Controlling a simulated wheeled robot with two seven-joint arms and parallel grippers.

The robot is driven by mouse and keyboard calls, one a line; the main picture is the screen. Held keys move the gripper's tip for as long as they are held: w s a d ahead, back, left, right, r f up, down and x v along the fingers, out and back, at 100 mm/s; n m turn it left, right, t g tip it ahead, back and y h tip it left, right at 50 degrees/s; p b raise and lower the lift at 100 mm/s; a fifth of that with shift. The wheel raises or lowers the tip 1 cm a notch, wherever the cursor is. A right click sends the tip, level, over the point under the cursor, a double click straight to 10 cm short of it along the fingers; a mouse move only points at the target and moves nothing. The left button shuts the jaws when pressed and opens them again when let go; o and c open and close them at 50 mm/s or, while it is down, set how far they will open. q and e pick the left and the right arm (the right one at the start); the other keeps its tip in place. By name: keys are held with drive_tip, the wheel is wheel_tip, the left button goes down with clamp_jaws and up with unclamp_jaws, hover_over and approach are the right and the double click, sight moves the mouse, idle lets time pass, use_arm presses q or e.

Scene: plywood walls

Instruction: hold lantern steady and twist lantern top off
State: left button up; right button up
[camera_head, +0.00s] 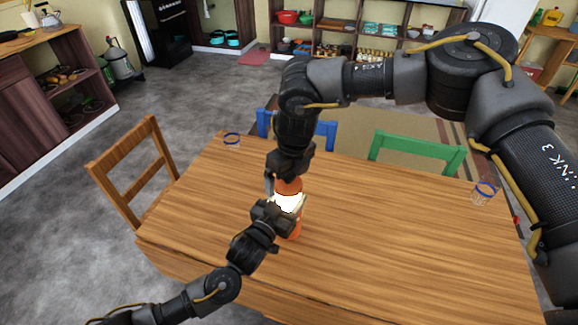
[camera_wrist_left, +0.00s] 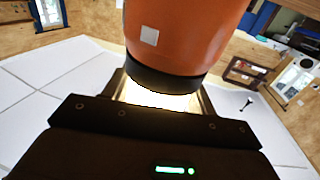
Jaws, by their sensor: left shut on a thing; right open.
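The lantern (camera_head: 289,203) stands on the wooden table (camera_head: 380,240), with an orange top, a glowing white middle and an orange base. My left gripper (camera_head: 278,212) is shut on the lantern's middle from the near left side. In the left wrist view, the orange lantern top (camera_wrist_left: 185,35) with its dark lower rim rises above my left gripper (camera_wrist_left: 160,100), and the bright glowing part sits between the fingers. My right gripper (camera_head: 287,178) points down from above, open around or just beside the orange top. Its fingertips are partly hidden, so contact cannot be told.
Clear glasses with blue rims stand on the table at the far left (camera_head: 232,140) and right (camera_head: 483,193). A wooden chair (camera_head: 135,170), a blue chair (camera_head: 325,130) and a green chair (camera_head: 418,150) surround the table. Most of the tabletop is clear.

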drive_tip(key=shift+f, duration=0.3)
drive_tip(key=c, duration=1.1)
drive_tip(key=shift+w+m, duration=0.1)
drive_tip(key=shift+m, duration=1.4)
drive_tip(key=shift+m+h, duration=0.4)
drive_tip(key=shift+m, duration=1)
drive_tip(key=shift+m, duration=0.5)
drive_tip(key=shift+d+m, duration=0.1)
drive_tip(key=shift+m, duration=0.8)
